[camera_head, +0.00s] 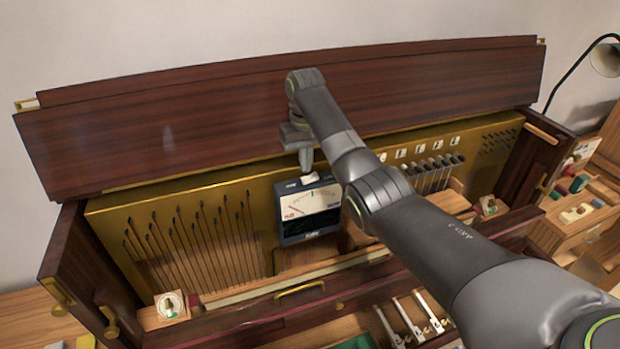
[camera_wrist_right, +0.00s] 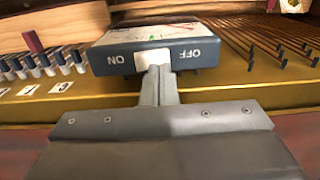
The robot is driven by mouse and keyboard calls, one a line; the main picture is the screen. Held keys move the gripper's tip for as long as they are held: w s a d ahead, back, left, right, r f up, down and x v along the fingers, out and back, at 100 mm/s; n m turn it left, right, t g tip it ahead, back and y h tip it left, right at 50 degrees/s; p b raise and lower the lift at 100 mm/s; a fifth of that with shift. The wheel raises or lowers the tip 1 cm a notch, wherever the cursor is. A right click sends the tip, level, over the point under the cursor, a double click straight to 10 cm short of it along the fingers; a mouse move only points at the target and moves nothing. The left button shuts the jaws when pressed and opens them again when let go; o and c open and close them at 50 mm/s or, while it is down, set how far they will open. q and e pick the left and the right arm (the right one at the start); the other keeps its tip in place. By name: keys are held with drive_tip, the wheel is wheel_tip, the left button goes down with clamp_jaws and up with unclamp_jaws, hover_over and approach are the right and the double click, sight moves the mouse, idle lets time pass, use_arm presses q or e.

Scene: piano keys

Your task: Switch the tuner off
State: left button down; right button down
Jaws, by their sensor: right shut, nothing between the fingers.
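The tuner (camera_head: 309,222), a dark box with a white dial face and a needle, stands upright in the open piano case in the head view. In the right wrist view its top edge (camera_wrist_right: 110,60) appears upside down, with a white switch (camera_wrist_right: 146,57) between the words ON and OFF. My right gripper (camera_head: 306,168) is shut and empty, pointing down at the top of the tuner. In the wrist view its fingertips (camera_wrist_right: 160,72) overlap the switch, toward the OFF side; I cannot tell whether they touch. My left gripper is not in view.
The raised wooden lid (camera_head: 200,120) stands just behind my right arm. A wooden rail with a brass handle (camera_head: 300,289) runs in front.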

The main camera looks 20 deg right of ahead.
sight(306, 178)
drive_tip(key=shift+r, duration=2.4)
drive_tip(key=shift+f, duration=0.15)
